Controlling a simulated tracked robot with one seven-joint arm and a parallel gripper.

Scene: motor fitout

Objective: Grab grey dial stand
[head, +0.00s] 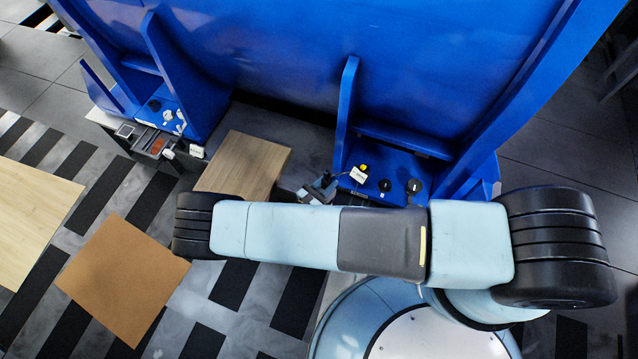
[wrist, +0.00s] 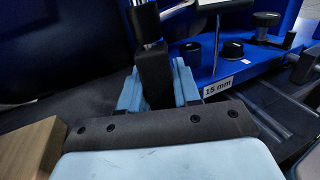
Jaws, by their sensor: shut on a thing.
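The grey dial stand (wrist: 153,72) shows in the wrist view as a dark grey block with a round post rising from its top. My gripper (wrist: 158,85) has its two light blue fingers on either side of the block and is shut on it. In the head view my gripper (head: 318,190) is beside the right blue bracket, mostly below a large blue panel. A small dark upright part of the stand (head: 327,178) shows there. The lower part of the stand is hidden by my gripper.
A blue base with black knobs (wrist: 233,50) and a "15 mm" label (wrist: 218,88) lies just right of the gripper. A wooden block (head: 245,165) is at left. A grey tray with small parts (head: 150,142) stands farther left. A brown board (head: 122,280) lies at lower left.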

